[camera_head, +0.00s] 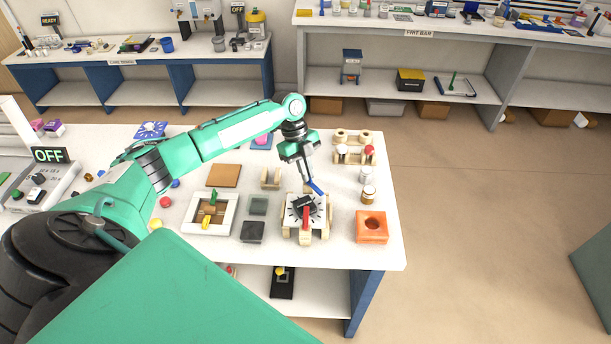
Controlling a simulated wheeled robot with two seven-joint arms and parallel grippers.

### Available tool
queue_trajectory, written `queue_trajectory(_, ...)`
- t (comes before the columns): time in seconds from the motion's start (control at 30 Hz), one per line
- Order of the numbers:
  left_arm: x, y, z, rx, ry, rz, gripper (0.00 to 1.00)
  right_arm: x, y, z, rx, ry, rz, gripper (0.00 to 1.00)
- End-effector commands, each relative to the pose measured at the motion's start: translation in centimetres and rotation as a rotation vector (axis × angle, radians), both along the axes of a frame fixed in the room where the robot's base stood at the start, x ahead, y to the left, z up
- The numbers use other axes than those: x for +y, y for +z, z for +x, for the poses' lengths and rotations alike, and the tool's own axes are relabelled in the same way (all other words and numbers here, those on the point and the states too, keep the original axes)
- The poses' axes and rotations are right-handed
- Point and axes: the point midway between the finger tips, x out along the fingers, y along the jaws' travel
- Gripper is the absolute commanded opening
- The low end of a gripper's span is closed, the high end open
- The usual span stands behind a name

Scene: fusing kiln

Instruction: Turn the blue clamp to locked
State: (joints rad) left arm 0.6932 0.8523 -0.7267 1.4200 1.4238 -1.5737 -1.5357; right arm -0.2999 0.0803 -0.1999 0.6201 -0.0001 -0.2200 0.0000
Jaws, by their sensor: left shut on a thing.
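The blue clamp (317,187) is a small blue bar at the upper right corner of a white plate (294,214). The plate rests on a wooden stand and carries a black dial piece (303,205) and a red bar (306,222) at its front. My left gripper (311,180) reaches down from above and its fingers are shut on the blue clamp, partly covering its upper end. The clamp lies slanted, from upper left to lower right. My right gripper is not in view.
An orange block (371,227) with a round hole stands to the right, near the table's edge. Small jars (368,194) and a wooden rack (354,156) are behind it. A white frame (192,228) and dark square tiles (252,232) lie to the left.

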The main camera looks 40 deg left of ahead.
Motion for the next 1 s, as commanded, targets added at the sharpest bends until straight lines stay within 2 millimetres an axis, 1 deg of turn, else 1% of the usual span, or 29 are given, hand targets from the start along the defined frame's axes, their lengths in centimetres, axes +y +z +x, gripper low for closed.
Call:
queue_trajectory(0.03,-0.1,-0.2,0.2,-0.004,-0.043,-0.001,0.00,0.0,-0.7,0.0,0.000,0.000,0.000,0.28)
queue_trajectory(0.2,-0.1,-0.1,0.3,-0.003,-0.206,-0.001,0.00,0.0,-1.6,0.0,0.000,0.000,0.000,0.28)
queue_trajectory(0.6,-0.3,0.0,0.5,-0.003,-0.544,0.000,0.00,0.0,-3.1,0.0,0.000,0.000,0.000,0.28)
queue_trajectory(0.8,-0.3,0.1,0.6,-0.004,-0.655,0.001,0.00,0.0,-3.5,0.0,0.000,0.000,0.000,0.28)
queue_trajectory(1.0,-0.4,0.1,0.6,-0.003,-0.718,0.001,0.00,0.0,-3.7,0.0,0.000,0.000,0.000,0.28)
